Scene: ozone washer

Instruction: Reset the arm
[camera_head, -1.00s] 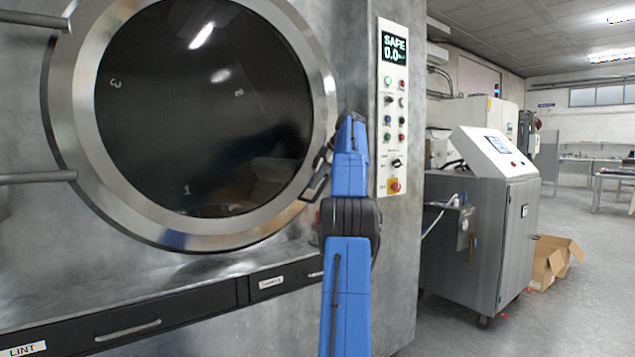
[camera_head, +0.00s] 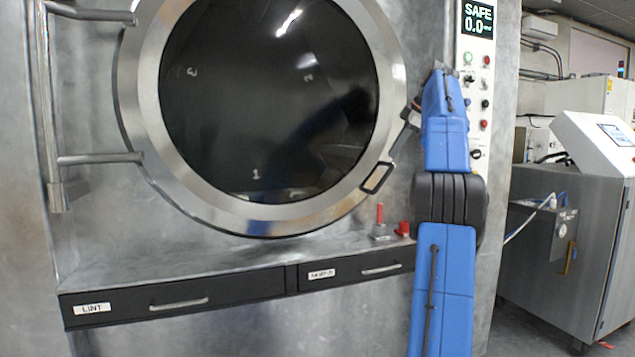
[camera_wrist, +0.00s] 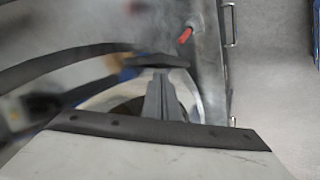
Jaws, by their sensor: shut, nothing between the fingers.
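My blue arm (camera_head: 447,130) rises at the right of the head view, in front of the washer's right side and partly over its control panel (camera_head: 478,85). The gripper end is mostly hidden behind the arm's top in that view. In the wrist view my gripper (camera_wrist: 160,95) shows its dark fingers together, with nothing between them. The washer's round door (camera_head: 270,100) appears closed, with a dark glass and a metal rim. A rectangular door handle (camera_head: 378,177) sits at the rim's lower right, left of my arm.
A ledge holds a small red lever (camera_head: 380,215) and a red knob (camera_head: 403,228) beside my arm. Below are the LINT drawer (camera_head: 180,298) and a smaller drawer (camera_head: 355,270). A grey console cabinet (camera_head: 575,250) stands to the right, with some floor between.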

